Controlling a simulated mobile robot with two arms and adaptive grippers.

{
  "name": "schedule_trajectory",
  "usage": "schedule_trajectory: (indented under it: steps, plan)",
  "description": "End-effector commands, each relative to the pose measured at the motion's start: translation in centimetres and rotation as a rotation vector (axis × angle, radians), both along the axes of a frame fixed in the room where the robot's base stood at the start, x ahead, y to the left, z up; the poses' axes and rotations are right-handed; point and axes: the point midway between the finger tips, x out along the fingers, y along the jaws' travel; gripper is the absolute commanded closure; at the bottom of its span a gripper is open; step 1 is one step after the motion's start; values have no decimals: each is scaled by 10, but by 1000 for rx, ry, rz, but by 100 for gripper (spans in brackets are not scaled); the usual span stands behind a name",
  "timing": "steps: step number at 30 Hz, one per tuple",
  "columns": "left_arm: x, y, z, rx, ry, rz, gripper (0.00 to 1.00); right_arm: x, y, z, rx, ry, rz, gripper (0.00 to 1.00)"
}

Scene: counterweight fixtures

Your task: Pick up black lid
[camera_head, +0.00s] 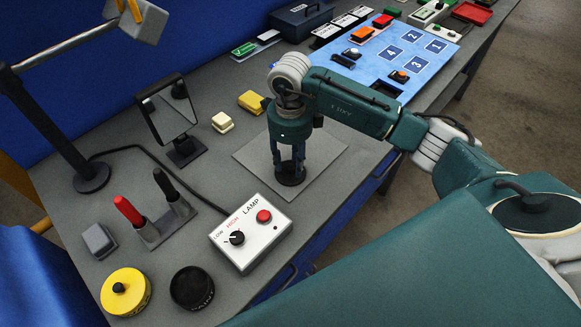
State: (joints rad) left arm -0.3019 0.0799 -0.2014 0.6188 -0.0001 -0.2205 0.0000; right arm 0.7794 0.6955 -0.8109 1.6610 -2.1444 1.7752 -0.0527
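A round black piece (291,176), which looks like the black lid, lies on a grey square plate (335,165) on the workbench. My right gripper (290,167) points straight down, with its fingertips at the top of this black piece, partly hiding it. I cannot tell whether the fingers are closed on it. A second round black piece (192,288), dish-like with a raised rim and lettering, sits at the near left of the bench. A yellow round piece with a black knob (125,291) is beside it. My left gripper is out of view.
A white lamp control box (250,234) stands close to the plate. A holder (165,222) with red and black handles, a tilted mirror (168,110) and a jointed lamp-like arm (70,40) are at left. A blue numbered board (392,55) lies behind my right arm.

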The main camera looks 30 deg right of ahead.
Motion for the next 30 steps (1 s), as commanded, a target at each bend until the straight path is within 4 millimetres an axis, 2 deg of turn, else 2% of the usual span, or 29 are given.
schedule_trajectory:
  steps: [3,9,14,15,30]
  plan:
    - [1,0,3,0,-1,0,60,-1,0,-6,0,0,1,63]
    - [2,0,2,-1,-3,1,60,0,0,-7,0,0,1,65]
    - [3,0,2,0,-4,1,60,0,0,-7,0,0,1,97]
    - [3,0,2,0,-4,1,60,0,0,-7,0,0,1,100]
    - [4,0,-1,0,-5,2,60,0,0,-1,0,-1,1,100]
